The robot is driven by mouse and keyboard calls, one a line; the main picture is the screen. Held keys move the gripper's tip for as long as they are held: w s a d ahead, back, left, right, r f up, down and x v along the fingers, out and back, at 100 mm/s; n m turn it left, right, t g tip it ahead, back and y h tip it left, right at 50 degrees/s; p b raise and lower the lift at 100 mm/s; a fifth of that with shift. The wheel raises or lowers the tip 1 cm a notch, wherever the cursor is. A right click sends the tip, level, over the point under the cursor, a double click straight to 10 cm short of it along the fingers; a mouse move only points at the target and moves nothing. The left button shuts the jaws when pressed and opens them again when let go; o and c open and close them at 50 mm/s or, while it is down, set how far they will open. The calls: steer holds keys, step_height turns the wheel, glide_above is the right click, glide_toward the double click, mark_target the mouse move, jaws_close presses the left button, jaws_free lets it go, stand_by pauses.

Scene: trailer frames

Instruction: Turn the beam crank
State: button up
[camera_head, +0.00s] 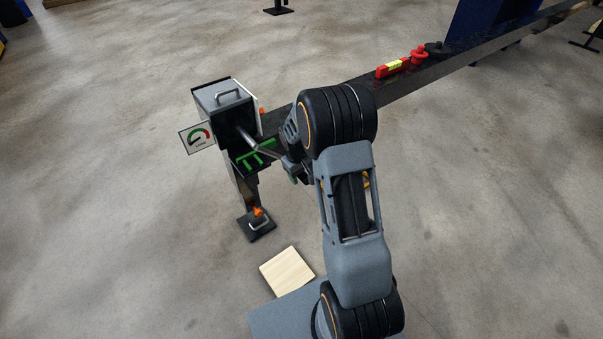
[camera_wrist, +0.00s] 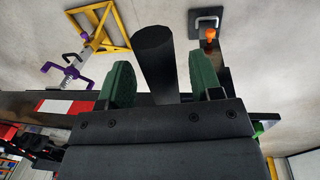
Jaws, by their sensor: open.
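The crank (camera_head: 246,137) is a grey rod sticking out of the grey box (camera_head: 215,98) at the end of the long dark beam (camera_head: 440,68). Its outer end runs toward my gripper (camera_head: 293,172), which is partly hidden by my arm. In the wrist view, a dark round crank handle (camera_wrist: 156,58) stands between the two green finger pads of my gripper (camera_wrist: 162,78). The pads are apart, with a visible gap on each side of the handle. How deep the handle reaches between them is unclear.
A gauge sign (camera_head: 198,137) is fixed on the box's left. Green parts (camera_head: 257,157) sit below the crank. A wooden board (camera_head: 287,271) lies on the floor near my base. Red items (camera_head: 393,68) sit on the beam. The floor at left is clear.

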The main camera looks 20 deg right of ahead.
jaws_close()
stand_by(0.4)
steer(key=shift+f, duration=0.1)
